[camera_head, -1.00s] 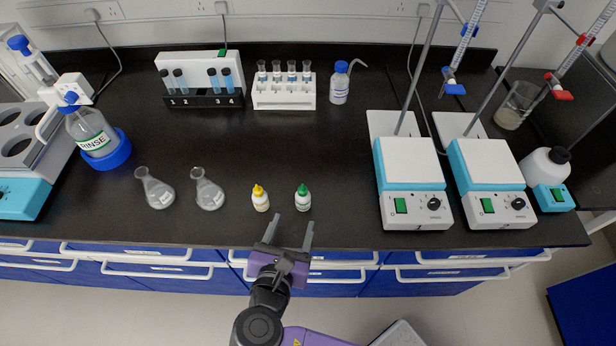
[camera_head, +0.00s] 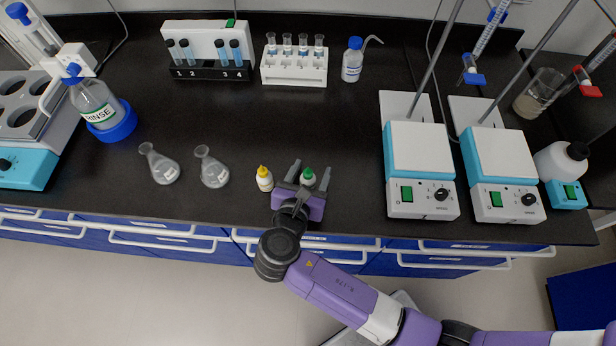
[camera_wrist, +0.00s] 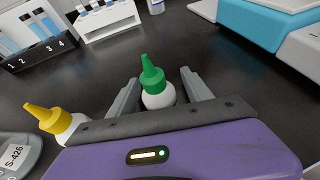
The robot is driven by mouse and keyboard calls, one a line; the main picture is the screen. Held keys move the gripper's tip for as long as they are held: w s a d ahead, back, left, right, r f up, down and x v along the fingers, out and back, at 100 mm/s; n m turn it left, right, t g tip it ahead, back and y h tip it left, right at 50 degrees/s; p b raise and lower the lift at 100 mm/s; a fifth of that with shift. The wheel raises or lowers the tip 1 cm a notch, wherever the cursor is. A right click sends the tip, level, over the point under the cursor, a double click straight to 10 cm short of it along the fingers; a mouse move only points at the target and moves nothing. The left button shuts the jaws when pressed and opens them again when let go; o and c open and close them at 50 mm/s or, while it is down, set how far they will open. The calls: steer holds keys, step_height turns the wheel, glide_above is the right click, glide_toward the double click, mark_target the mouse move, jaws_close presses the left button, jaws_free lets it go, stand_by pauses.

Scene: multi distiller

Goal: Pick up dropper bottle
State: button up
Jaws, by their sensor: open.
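Two small white dropper bottles stand near the front edge of the black bench. The green-capped dropper bottle (camera_head: 308,176) is between the fingers of my gripper (camera_head: 309,172). The wrist view also shows this bottle (camera_wrist: 155,85) upright between the two grey fingers (camera_wrist: 160,92), with a visible gap on its right. The gripper is open around it, and its lower body is partly hidden by the gripper's palm. The yellow-capped dropper bottle (camera_head: 264,179) stands just left of the gripper, outside the fingers; it also shows in the wrist view (camera_wrist: 58,122).
Two glass flasks (camera_head: 212,170) stand to the left. Two hotplate stirrers (camera_head: 420,165) stand to the right. A white tube rack (camera_head: 294,68) and a wash bottle (camera_head: 352,62) are behind. The bench between the dropper bottles and the racks is clear.

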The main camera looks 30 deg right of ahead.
steer(key=c, duration=1.1)
